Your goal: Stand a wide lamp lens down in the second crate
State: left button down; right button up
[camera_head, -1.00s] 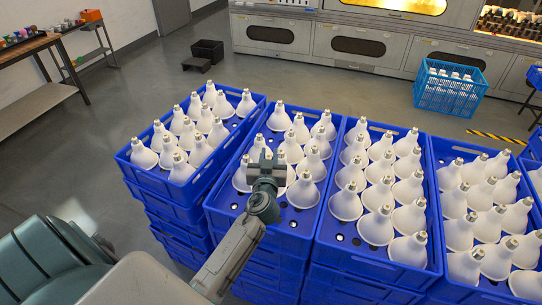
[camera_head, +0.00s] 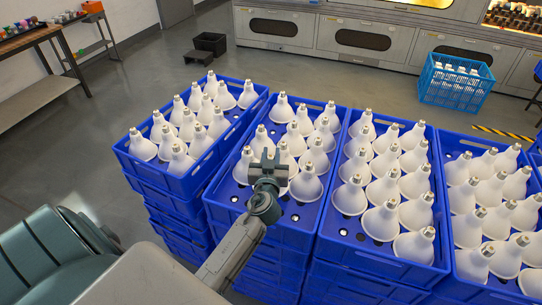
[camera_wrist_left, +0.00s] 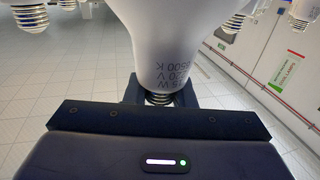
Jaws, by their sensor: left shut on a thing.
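My left gripper (camera_head: 268,168) is over the front left part of the second crate from the left (camera_head: 262,224). It is shut on the screw base of a white lamp (camera_wrist_left: 165,40), which has dark print on its side in the left wrist view. In the head view the gripper hides most of this lamp, and I cannot tell whether its lens touches the crate floor. White lamps stand base up around it, such as one front right (camera_head: 306,184) and one at the left (camera_head: 243,167). My right gripper is not in view.
Other blue crates of lamps stand close on both sides, the left one (camera_head: 163,180) and the third one (camera_head: 375,262). The second crate's front strip shows bare floor with holes. A light blue crate (camera_head: 455,92) stands on the floor behind.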

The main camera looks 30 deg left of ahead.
pick_arm(q)
jog(key=shift+r, duration=0.1)
jog(key=c, duration=1.5)
grip_release()
jog(key=shift+o, duration=1.3)
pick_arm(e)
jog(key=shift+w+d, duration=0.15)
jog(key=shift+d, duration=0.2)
